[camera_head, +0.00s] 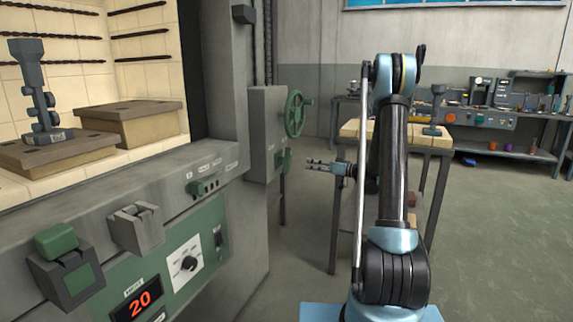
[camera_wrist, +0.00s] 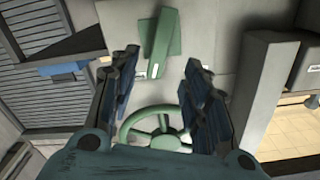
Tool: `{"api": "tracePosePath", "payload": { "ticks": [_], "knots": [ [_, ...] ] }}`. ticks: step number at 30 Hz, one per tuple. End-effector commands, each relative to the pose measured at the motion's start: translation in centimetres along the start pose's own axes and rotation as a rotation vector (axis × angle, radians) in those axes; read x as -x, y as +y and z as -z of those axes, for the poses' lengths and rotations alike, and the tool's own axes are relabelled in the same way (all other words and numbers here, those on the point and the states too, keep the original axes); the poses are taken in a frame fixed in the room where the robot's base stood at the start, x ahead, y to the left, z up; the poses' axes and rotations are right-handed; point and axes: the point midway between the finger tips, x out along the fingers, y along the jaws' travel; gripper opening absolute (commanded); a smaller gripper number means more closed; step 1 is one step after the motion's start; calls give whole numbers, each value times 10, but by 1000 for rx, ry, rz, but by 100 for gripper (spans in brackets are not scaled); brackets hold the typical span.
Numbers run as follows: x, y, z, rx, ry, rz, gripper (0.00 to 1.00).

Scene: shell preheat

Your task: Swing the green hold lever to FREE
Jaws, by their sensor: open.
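The green hold lever (camera_head: 284,160) is on the side of the grey furnace housing, just below a green handwheel (camera_head: 294,114) in the head view. In the wrist view the lever (camera_wrist: 158,42) lies ahead, between and beyond my fingertips, and the handwheel (camera_wrist: 150,132) shows below it, partly behind the fingers. My gripper (camera_head: 312,163) is open, points left toward the lever and looks a little apart from it. It also shows in the wrist view (camera_wrist: 162,62), with nothing between the fingers. I cannot read any FREE mark.
The furnace front panel (camera_head: 186,255) has a green-covered box, a grey block, a knob and a display reading 20. A metal fixture (camera_head: 40,95) stands in the open chamber. A pale-topped table (camera_head: 355,129) stands behind my arm. The floor at right is clear.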

Motion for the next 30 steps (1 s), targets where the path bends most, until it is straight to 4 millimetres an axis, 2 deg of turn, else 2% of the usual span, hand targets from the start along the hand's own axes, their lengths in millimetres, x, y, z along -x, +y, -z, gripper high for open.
{"api": "tracePosePath", "payload": {
  "ticks": [3,18,24,30],
  "knots": [
    [-23,-1,0,0,-1,3,43],
    [-108,-1,0,-1,-1,1,43],
    [-129,0,0,-1,-1,0,43],
    [-136,0,0,-1,-1,-1,43]
  ]
}}
